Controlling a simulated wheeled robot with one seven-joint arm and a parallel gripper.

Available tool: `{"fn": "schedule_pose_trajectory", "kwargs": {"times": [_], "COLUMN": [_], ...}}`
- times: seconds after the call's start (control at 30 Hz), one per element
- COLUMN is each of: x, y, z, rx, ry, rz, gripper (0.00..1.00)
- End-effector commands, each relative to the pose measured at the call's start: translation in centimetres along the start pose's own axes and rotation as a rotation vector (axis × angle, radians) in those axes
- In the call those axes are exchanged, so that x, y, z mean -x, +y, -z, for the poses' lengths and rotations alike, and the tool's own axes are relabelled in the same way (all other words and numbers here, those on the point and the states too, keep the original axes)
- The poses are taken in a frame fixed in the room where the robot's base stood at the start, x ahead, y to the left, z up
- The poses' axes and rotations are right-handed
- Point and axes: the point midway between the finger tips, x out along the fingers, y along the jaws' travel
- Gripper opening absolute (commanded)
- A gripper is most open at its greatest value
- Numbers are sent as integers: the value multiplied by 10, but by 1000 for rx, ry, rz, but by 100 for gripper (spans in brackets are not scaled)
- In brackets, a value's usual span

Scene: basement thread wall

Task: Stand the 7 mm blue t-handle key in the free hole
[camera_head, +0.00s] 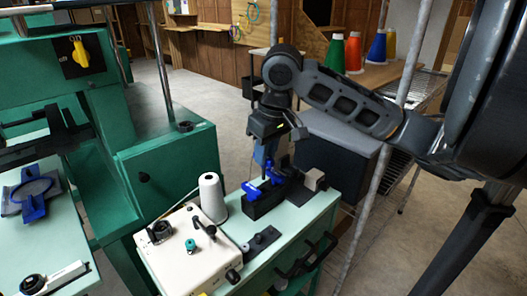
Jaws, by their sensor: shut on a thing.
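My gripper (266,160) points down over the black holder block (264,206) on the pale green bench top. It is shut on a blue t-handle key (273,174), whose handle shows just under the fingers. The key is close above or at the block; I cannot tell whether its tip is in a hole. Another blue handle (250,191) stands at the left part of the block. The free hole and any size marks are too small or hidden to make out.
A white thread cone (212,197) and a cream machine (186,246) stand left of the block. A small dark plate (260,241) lies in front. A grey-brown block (314,180) sits at the right end. A metal post (375,180) rises right of the bench.

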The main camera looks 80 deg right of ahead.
Motion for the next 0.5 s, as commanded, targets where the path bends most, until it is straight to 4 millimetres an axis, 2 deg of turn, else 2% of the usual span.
{"fn": "schedule_pose_trajectory", "kwargs": {"times": [0.03, 0.5], "x": [-8, -48], "y": [0, 0], "z": [-2, -10], "rx": [0, -1], "ry": [0, 0], "rz": [-1, 0], "gripper": [0, 0]}}
